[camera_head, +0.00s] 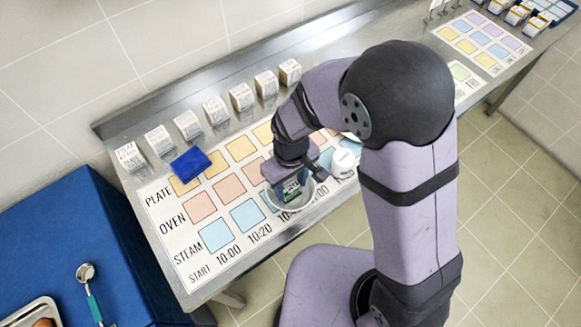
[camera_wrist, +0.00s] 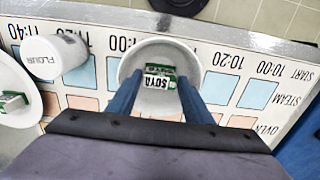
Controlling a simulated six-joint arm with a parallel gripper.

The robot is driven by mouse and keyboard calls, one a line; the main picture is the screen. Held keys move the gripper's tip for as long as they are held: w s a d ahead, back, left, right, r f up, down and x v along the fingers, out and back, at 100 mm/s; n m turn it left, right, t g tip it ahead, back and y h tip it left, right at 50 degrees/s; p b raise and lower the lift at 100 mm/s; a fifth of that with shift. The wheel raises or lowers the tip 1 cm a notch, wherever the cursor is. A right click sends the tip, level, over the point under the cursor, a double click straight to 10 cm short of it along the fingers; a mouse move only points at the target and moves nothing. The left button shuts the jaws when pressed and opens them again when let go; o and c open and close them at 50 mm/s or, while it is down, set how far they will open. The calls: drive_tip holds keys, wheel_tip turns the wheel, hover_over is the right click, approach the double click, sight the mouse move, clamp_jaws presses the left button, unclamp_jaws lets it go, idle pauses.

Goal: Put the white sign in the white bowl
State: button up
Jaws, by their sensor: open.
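A small white and green sign lettered SOYA (camera_wrist: 160,82) lies inside the white bowl (camera_wrist: 141,56) in the wrist view. In the head view the sign (camera_head: 291,190) shows dark green and white inside the bowl (camera_head: 305,198), partly hidden by my gripper. My gripper (camera_wrist: 160,77) points down over the bowl with its two blue fingers apart, one on each side of the sign. It is open, and I cannot tell whether either finger touches the sign or the bowl rim. The near part of the bowl is hidden by my gripper.
A white FLOUR container (camera_wrist: 58,60) stands beside the bowl. A white dish with another green and white piece (camera_wrist: 14,101) is at the wrist view's left. Several white blocks (camera_head: 242,97) line the counter's back. A blue item (camera_head: 191,164) lies at the chart's left.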

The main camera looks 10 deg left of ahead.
sight(291, 187)
wheel_tip(291, 187, up, 10)
drive_tip(key=b, duration=0.2)
drive_tip(key=shift+r, duration=0.25)
drive_tip(key=s+d+f+m, duration=0.2)
drive_tip(key=d+m, duration=0.2)
drive_tip(key=d, duration=0.6)
drive_tip(key=s+d+f+m, duration=0.1)
drive_tip(key=d+m, duration=0.4)
drive_tip(key=d, duration=0.6)
drive_tip(key=shift+s+f, duration=0.4)
drive_tip(key=shift+s, duration=0.3)
